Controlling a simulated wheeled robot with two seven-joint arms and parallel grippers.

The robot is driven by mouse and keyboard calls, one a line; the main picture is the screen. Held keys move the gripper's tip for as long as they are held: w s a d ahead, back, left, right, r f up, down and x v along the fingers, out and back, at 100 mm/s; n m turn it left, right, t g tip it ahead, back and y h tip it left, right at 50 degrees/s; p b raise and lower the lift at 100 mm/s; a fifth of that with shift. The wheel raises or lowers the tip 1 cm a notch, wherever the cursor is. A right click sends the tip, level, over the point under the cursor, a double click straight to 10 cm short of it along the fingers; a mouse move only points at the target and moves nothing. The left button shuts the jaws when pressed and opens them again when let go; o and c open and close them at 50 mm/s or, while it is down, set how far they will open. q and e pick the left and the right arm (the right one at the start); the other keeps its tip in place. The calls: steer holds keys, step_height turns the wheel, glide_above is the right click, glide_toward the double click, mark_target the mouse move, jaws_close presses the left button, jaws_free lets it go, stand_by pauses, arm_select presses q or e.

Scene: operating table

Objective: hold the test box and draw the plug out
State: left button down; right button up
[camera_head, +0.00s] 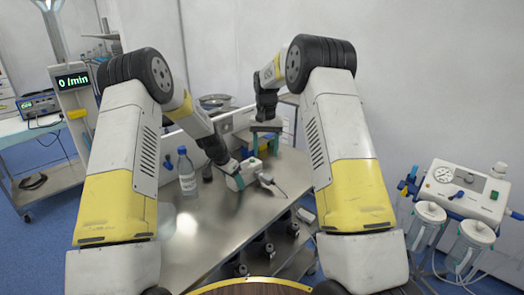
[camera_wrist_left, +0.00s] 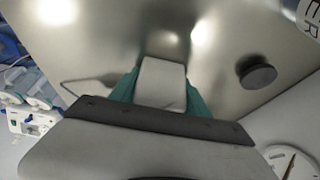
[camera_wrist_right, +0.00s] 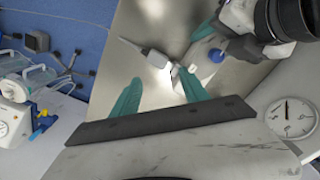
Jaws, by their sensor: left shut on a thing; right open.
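The white test box (camera_head: 251,170) is above or on the steel table near its middle; I cannot tell if it touches. My left gripper (camera_head: 239,179) is shut on it; in the left wrist view the box (camera_wrist_left: 162,82) sits between the two green fingers.
A bottle with a blue cap (camera_head: 187,172) stands left of the box, and a small dark round object (camera_head: 207,173) stands between them. A metal bowl (camera_head: 214,101) is at the back. The table's front part is clear. A suction unit (camera_head: 463,190) stands at the right.

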mark_target(266, 176)
step_height(266, 176, down, 10)
steer(key=n, duration=0.9)
steer(key=shift+f+n, duration=0.25)
steer(key=shift+n, duration=0.15)
steer(key=shift+c, duration=0.4)
jaws_close()
